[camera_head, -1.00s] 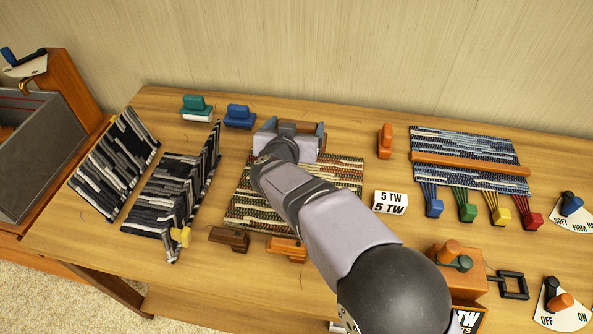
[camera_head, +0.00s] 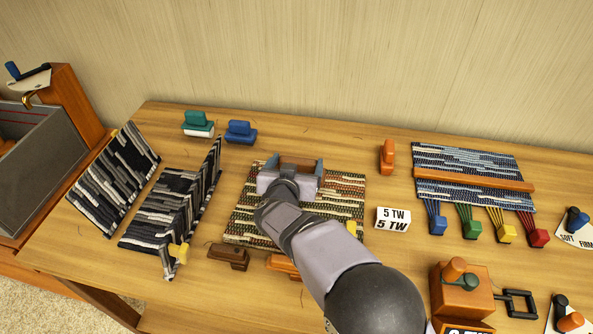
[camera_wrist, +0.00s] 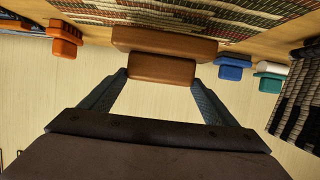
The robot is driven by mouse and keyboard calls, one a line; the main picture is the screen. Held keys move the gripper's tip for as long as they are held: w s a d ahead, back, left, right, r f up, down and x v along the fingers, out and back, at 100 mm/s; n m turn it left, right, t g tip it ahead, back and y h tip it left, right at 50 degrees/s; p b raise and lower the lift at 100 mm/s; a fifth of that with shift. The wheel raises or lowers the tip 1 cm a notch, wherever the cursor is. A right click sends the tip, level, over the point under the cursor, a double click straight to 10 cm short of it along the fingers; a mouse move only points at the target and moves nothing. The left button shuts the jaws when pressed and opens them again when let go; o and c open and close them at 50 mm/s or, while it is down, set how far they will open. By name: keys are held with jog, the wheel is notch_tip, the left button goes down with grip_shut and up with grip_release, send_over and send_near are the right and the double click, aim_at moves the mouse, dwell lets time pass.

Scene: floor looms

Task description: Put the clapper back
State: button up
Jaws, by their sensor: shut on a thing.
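A brown wooden clapper (camera_head: 297,160), a handle block on a wider plate, is held in my gripper (camera_head: 296,166). In the wrist view, the clapper (camera_wrist: 163,69) has its handle between the two blue-grey fingers of my gripper (camera_wrist: 160,85), with the wide plate (camera_wrist: 165,42) beyond the fingertips. In the head view my gripper is over the back part of the multicoloured woven mat (camera_head: 245,215). My arm hides part of this mat. I cannot tell whether the clapper touches the mat.
Teal (camera_head: 197,120) and blue (camera_head: 240,130) blocks stand behind left, an orange block (camera_head: 387,156) behind right. Black-and-white woven pieces (camera_head: 160,205) rise at left. Dark brown (camera_head: 228,257) and orange (camera_head: 283,264) blocks lie in front. A "5 TW" card (camera_head: 393,219) stands right.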

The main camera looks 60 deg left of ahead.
jog(key=shift+f, duration=1.2)
jog(key=o, duration=1.3)
jog(key=shift+f, duration=0.2)
jog(key=shift+r, duration=0.15)
jog(key=v, duration=1.2)
jog(key=shift+b, duration=0.45)
jog(key=shift+w, duration=0.15)
